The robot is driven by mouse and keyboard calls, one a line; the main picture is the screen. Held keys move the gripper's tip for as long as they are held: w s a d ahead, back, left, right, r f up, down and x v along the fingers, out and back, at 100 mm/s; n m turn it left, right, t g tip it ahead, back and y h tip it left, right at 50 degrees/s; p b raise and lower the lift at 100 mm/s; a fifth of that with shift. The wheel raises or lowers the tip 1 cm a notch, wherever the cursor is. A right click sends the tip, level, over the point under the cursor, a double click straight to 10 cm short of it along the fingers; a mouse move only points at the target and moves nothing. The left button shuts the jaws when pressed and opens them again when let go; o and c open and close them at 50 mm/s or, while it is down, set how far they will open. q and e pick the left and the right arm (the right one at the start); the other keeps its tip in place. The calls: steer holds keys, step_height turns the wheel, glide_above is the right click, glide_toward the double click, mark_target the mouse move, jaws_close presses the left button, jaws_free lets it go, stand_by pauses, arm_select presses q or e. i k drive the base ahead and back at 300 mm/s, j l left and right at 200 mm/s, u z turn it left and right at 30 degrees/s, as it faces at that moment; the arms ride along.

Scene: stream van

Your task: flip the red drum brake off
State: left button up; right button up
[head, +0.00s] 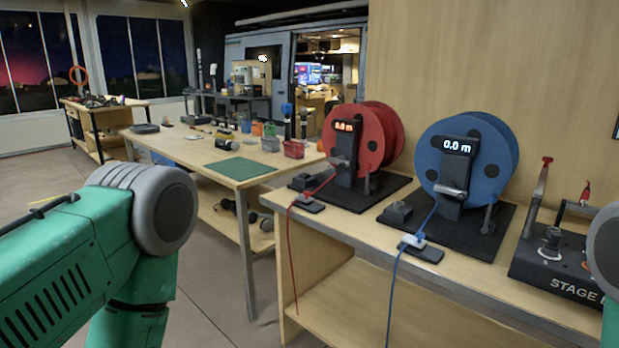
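The red drum (383,137) stands on a black base plate (382,196) on the wooden bench, in the middle of the head view. A dark upright with a small lit display (344,127) is at its front. A grey lever-like part (340,162) sits on this upright below the display; I cannot tell its position as a brake. A red cable (290,240) runs from the drum's base over the bench edge. My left arm shows at the lower left, apart from the drum, and a bit of my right arm shows at the right edge. Neither gripper is in view.
A blue drum (482,165) with display "0.0 m" stands right of the red one, its blue cable (392,290) hanging over the edge. A black stage box (565,262) with upright levers is further right. A worktable with a green mat (237,168) stands left. Floor between is clear.

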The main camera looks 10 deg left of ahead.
mark_target(368, 165)
steer(key=i+j, duration=0.25)
steer(key=i, duration=0.15)
steer(key=i+j, duration=0.25)
steer(key=i+j+u, duration=0.1)
steer(key=i+j, duration=0.15)
steer(key=i, duration=0.25)
